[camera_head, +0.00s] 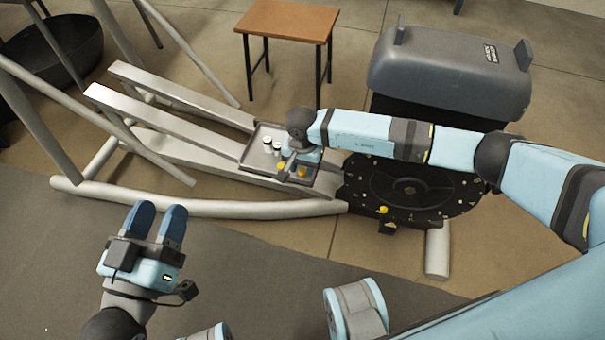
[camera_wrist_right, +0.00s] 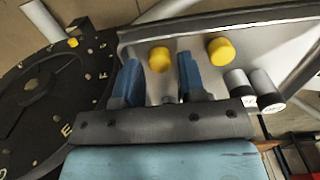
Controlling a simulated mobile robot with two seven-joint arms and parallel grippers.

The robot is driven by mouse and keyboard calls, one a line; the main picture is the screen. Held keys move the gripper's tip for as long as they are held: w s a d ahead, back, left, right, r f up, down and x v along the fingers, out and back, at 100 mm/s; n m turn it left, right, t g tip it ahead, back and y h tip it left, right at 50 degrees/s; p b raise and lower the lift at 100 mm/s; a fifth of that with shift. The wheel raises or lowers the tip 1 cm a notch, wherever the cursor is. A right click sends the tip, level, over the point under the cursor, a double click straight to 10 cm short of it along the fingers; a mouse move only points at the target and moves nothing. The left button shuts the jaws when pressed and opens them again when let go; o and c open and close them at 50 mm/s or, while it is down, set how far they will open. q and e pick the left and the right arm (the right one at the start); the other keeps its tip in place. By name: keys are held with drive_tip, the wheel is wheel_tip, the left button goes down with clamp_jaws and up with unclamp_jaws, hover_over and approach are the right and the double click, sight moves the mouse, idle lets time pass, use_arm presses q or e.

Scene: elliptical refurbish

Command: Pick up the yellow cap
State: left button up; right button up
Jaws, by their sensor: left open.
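Two round yellow caps sit on the grey tray (camera_head: 249,154). In the right wrist view, one yellow cap (camera_wrist_right: 159,59) shows between the tips of my right gripper (camera_wrist_right: 158,70), which is open. The other yellow cap (camera_wrist_right: 221,51) is to the right of the fingers. In the head view, one yellow cap (camera_head: 281,166) shows beside the right gripper (camera_head: 296,168), which is over the tray's near right part and hides some of it. I cannot tell whether the fingers touch a cap. My left gripper (camera_head: 158,222) is open and empty, away from the tray at lower left.
Two white-topped dark cylinders (camera_wrist_right: 249,90) stand on the tray beside the caps. A wooden-topped stool (camera_head: 287,18) and grey case (camera_head: 450,65) stand behind. Metal frame rails (camera_head: 190,207) run left.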

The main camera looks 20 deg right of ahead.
drive_tip(key=shift+f, duration=0.55)
clamp_jaws()
